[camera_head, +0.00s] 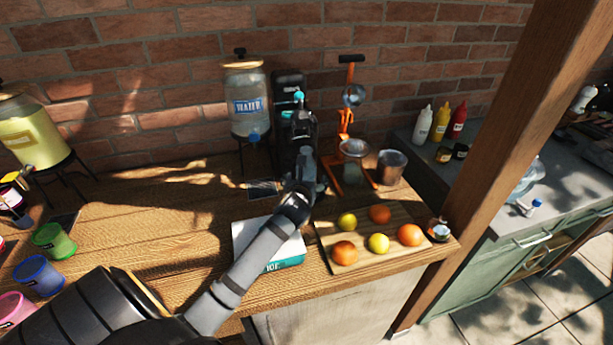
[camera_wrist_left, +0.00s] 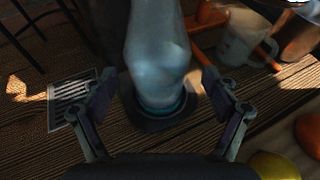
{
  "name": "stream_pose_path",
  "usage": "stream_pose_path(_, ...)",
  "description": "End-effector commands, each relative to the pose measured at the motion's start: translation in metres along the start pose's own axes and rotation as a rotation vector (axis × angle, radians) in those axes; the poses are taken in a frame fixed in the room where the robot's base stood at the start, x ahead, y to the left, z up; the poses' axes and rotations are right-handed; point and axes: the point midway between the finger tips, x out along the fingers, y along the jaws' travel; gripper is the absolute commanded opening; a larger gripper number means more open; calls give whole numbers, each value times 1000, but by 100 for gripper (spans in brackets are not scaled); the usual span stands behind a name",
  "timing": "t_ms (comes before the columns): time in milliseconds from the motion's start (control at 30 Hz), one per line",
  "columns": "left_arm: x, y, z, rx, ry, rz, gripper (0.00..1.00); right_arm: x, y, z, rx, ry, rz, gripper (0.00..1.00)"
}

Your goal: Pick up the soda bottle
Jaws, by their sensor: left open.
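The soda bottle (camera_wrist_left: 158,55) is pale blue and see-through, with a teal band near its lower end. It stands upright over a dark round base in the left wrist view. My left gripper (camera_wrist_left: 162,108) is open, with one finger on each side of the bottle. I cannot tell whether either finger touches it. In the head view my left gripper (camera_head: 305,168) is in front of a tall black appliance (camera_head: 287,84) with teal parts, and the bottle is hard to make out there. My right gripper is not in view.
A cutting board (camera_head: 330,235) with oranges and lemons lies to the right. An orange juicer (camera_head: 343,122), a jug (camera_head: 353,162) and a dark container (camera_head: 391,166) stand close by. A water dispenser (camera_head: 247,98) is left of the appliance.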

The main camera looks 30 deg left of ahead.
Motion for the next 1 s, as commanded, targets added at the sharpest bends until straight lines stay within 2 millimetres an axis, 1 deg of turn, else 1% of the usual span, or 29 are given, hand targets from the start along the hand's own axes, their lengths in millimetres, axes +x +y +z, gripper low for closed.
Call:
stream_pose_path(33,8,2,2,0,1,1,87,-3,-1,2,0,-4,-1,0)
stream_pose_path(133,21,1,0,-1,1,0,87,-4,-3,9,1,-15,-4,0)
stream_pose_path(267,26,1,0,-1,1,-1,87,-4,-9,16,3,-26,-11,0)
stream_pose_path(400,25,1,-1,-1,1,-1,87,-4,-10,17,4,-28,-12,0)
stream_pose_path(900,25,1,-1,-1,1,-1,19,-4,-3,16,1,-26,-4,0)
stream_pose_path(1000,24,0,1,-1,-2,-2,7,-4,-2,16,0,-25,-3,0)
